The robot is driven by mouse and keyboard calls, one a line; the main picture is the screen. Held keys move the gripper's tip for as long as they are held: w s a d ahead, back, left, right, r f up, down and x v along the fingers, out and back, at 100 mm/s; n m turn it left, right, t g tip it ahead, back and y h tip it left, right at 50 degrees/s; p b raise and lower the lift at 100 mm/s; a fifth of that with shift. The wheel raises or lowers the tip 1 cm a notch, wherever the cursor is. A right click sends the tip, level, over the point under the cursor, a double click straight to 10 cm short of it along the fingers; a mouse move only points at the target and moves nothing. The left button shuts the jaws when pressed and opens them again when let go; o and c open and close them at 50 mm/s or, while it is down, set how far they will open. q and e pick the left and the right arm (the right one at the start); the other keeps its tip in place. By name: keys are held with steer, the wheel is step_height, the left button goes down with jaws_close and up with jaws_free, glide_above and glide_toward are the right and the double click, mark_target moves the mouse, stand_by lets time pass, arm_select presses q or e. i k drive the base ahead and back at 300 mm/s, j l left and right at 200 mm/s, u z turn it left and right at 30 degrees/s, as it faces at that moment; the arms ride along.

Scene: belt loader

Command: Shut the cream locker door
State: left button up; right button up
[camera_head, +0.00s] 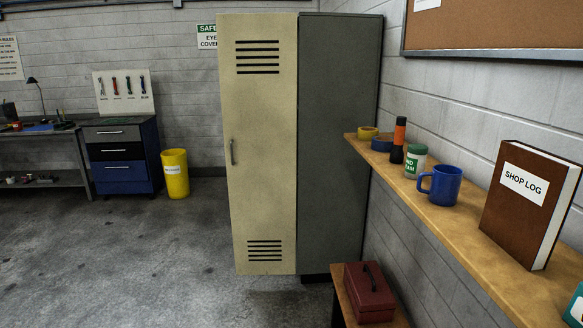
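The cream locker door (262,150) stands near the middle of the head view. It has slotted vents at top and bottom and a grey handle (232,152) near its left edge. It is swung open, sticking out leftward from the near front edge of the grey locker (338,150), with its outer face toward me. The door hides the locker's opening and inside. Neither of my grippers is in view, and nothing touches the door.
A wooden wall shelf (470,222) at right holds a blue mug (441,185), a shop log book (528,205) and small items. Below, a red toolbox (369,292) sits on a bench. A yellow bin (175,174) stands back left. The floor (120,265) left of the door is clear.

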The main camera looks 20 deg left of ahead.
mark_target(257, 52)
steer(key=u, duration=0.7)
